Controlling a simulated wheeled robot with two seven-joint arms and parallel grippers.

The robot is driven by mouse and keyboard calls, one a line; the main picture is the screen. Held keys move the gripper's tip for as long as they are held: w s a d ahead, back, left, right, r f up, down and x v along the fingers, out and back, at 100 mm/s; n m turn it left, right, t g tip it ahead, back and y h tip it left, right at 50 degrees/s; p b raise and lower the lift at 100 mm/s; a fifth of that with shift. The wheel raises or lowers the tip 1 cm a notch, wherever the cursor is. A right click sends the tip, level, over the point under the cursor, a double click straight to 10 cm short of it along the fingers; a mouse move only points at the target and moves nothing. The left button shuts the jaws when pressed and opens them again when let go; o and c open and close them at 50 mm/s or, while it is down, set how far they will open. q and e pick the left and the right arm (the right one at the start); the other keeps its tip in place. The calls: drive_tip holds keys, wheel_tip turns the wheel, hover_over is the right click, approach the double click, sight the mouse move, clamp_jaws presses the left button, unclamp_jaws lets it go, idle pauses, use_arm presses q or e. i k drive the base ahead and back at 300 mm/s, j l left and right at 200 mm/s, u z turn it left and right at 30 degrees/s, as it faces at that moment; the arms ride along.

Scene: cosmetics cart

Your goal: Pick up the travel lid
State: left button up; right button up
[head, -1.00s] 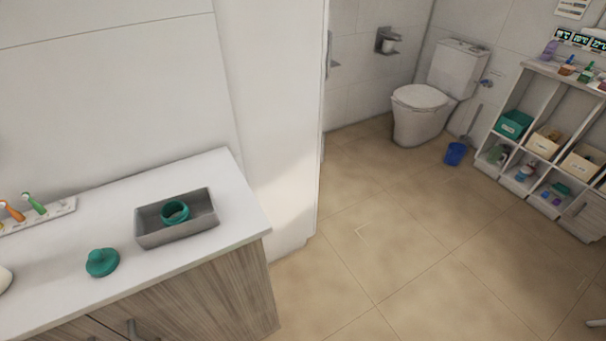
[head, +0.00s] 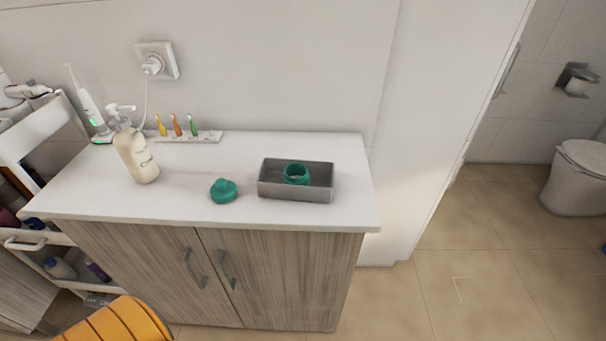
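A teal lid with a raised knob, which looks like the travel lid (head: 223,191), lies on the white counter (head: 200,210) near its front edge. To its right a grey tray (head: 265,188) holds a teal round jar or ring (head: 296,173). The lid and the tray are apart. Neither of my grippers shows in the head view.
A cream pump bottle (head: 136,156) stands left of the lid. Behind are a toothbrush holder (head: 205,136) and an electric toothbrush (head: 90,105). A white cart (head: 40,130) stands at the left. An orange object (head: 118,322) is at the bottom. The floor right of the cabinet is clear.

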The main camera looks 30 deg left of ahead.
sight(223, 191)
drive_tip(key=u, duration=0.4)
drive_tip(key=k+u, duration=0.1)
drive_tip(key=u, duration=0.3)
drive_tip(key=k+u, duration=0.1)
drive_tip(key=u, duration=0.65)
drive_tip(key=i+j+z, duration=0.2)
drive_tip(key=j+z, duration=0.2)
drive_tip(key=j, duration=0.3)
drive_tip(key=j+z, duration=0.4)
drive_tip(key=j, duration=0.35)
drive_tip(key=j+z, duration=0.35)
drive_tip(key=j, duration=0.45)
